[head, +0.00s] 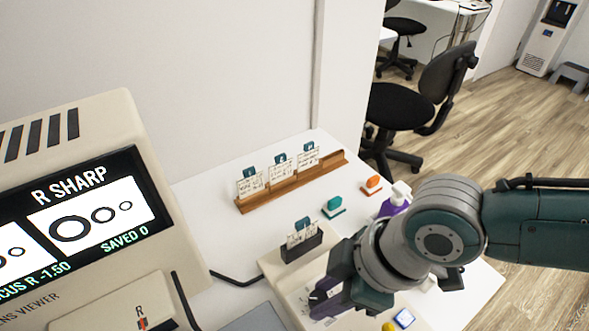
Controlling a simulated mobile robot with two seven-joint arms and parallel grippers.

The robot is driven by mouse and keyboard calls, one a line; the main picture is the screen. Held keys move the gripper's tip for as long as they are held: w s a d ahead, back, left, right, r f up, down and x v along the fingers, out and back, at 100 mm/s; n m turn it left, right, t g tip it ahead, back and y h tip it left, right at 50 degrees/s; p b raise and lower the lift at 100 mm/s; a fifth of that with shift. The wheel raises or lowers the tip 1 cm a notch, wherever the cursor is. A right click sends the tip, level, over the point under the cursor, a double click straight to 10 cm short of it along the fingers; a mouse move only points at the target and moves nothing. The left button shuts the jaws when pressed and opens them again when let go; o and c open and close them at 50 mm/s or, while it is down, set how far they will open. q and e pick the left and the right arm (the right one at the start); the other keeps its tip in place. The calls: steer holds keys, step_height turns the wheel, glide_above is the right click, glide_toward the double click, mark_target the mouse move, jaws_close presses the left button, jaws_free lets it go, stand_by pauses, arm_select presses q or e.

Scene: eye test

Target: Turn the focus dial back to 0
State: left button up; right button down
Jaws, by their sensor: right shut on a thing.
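The lens viewer (110,130) stands at the left. Its screen (95,215) reads "R SHARP", "FOCUS R -1.50" and "SAVED 0", with dark rings on white panels. A low beige console (283,268) sits on the white table, joined to a black cable. My right gripper (326,299) is low over the console's front part, its dark fingers shut at the place of the focus dial. The dial is mostly hidden by the gripper, and I cannot read its setting. My left gripper is out of view.
A black card holder (302,246) stands on the console's back. A wooden rack (290,187) with cards is behind. A green block (334,207), an orange block (373,185) and a purple bottle (393,205) stand near my arm. A blue-and-white block (404,318) lies in front.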

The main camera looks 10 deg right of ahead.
steer(key=m+p, duration=0.2)
steer(key=shift+s+a+r+m+t+h, duration=0.2)
steer(key=shift+m+t+h, duration=0.1)
steer(key=shift+m+t, duration=0.1)
steer(key=m+p, duration=0.2)
steer(key=shift+m+t+h, duration=0.4)
steer(key=shift+s+a+f+m+h+p, duration=0.1)
steer(key=shift+m+h+p, duration=0.1)
steer(key=shift+m+p, duration=0.3)
steer(key=shift+a+f+m+h+p, duration=0.1)
steer(key=shift+m+h+p, duration=0.1)
steer(key=shift+m, duration=0.5)
steer(key=shift+m+t+h, duration=0.4)
steer(key=shift+m+h, duration=0.1)
steer(key=shift+m, duration=1)
